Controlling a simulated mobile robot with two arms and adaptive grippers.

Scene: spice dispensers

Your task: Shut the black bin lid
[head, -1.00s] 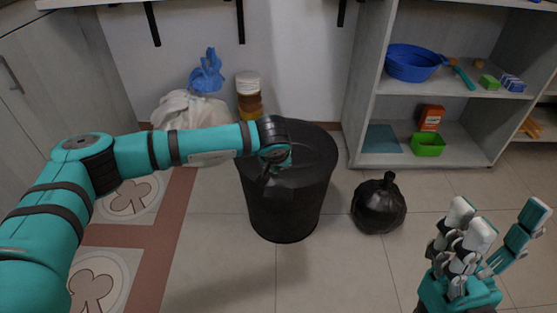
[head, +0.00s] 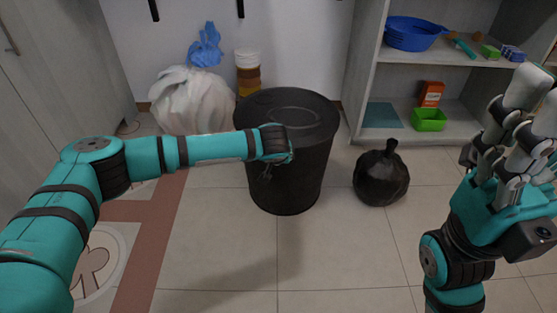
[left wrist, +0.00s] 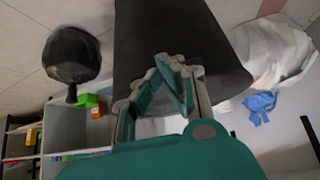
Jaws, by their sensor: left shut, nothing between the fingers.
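The black bin (head: 288,190) stands upright on the floor in the middle of the head view. Its round black lid (head: 290,105) lies flat on top, with no visible gap at the rim. My left gripper (head: 266,173) is at the near side of the bin, at or just below the front rim, mostly hidden behind my wrist. In the left wrist view, its fingers (left wrist: 170,62) are shut and empty in front of the dark bin wall (left wrist: 160,25); contact cannot be told. My right gripper (head: 512,115) is raised at the right, open and empty, away from the bin.
A tied black bag (head: 381,178) sits on the floor right of the bin. A white sack (head: 190,100), a blue bag (head: 205,45) and stacked tubs (head: 248,72) stand behind left. A shelf unit (head: 360,75) is at right. The floor in front is clear.

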